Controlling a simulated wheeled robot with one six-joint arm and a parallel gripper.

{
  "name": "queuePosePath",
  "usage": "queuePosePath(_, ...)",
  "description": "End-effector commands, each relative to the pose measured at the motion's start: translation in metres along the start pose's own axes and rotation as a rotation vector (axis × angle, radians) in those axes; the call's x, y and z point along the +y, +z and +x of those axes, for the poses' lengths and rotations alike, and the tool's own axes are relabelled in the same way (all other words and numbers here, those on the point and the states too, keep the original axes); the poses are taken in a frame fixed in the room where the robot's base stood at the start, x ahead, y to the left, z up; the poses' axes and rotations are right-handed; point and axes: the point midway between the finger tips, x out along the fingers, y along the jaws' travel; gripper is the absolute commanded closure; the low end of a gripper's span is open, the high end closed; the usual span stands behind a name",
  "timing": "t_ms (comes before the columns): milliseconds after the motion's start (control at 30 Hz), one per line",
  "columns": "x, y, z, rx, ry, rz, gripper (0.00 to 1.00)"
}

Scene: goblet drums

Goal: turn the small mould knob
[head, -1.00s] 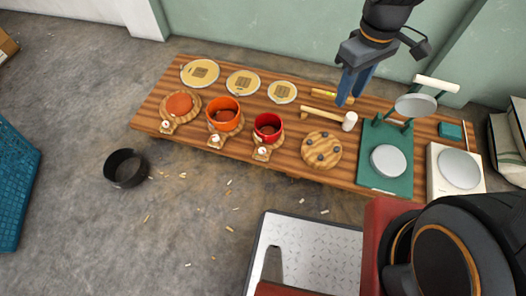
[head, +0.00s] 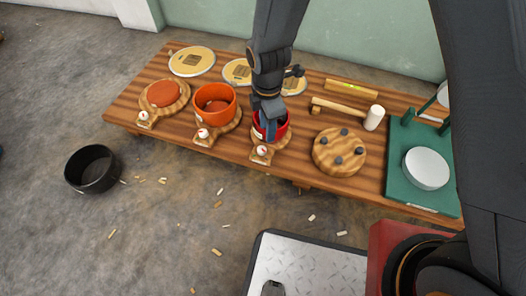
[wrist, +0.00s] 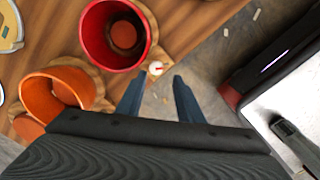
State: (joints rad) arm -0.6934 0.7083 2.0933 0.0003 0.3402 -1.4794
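The small red mould (head: 283,129) stands on a round wooden base at the right of a row of three moulds. Its knob (head: 262,151), white with a red mark, is on a small wooden block at the front. The knob also shows in the wrist view (wrist: 155,68). My gripper (head: 269,134) hangs above the red mould in the head view and hides part of it. In the wrist view my gripper (wrist: 157,80) is open and empty, its blue fingers on either side of the line to the knob, apart from it.
The orange mould (head: 214,106) and a flat orange-red mould (head: 162,94) stand to the left, each with a knob. A wooden disc with dark pegs (head: 339,167), a mallet (head: 373,117) and a green press (head: 440,185) are to the right. A black pot (head: 91,170) sits on the floor.

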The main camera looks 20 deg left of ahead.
Motion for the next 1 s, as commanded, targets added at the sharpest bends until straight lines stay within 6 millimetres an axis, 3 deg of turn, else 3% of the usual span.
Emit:
queuePosePath(33,0.004,-0.005,0.016,0.0,-0.001,-0.037,0.66)
queuePosePath(100,0.006,-0.01,0.025,0.0,0.0,-0.074,0.66)
queuePosePath(367,0.008,-0.014,0.041,0.0,-0.001,-0.109,0.66)
queuePosePath(800,0.008,-0.013,0.102,-0.001,-0.002,-0.106,0.66)
queuePosePath(1000,0.008,-0.014,0.109,0.0,0.001,-0.105,0.66)
